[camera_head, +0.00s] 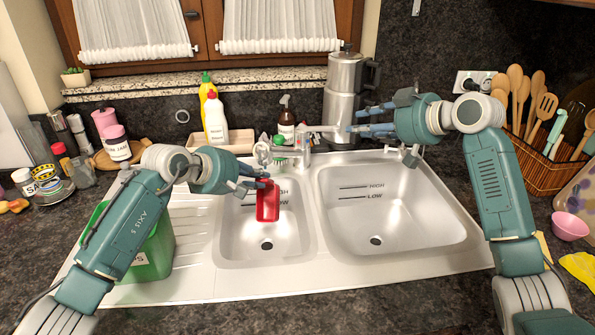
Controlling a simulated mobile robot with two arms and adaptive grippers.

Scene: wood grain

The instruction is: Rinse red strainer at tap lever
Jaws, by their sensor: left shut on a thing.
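The red strainer (268,203) hangs from my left gripper (258,181), which is shut on its upper end. It is over the smaller left basin (240,240), below and a little left of the tap (304,150). The strainer's form is hard to make out; it looks like a small red block. The tap's lever (325,129) points to the right. My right gripper (362,120) is open, its fingers pointing left towards the lever and apparently just short of it. I cannot see any water running.
The larger right basin (380,215) is empty. A green bin (152,250) stands on the drainboard at left. Bottles (215,117), a spray bottle (286,122) and a metal pot (341,95) stand behind the sink. A utensil basket (535,160) and pink bowl (570,226) are at right.

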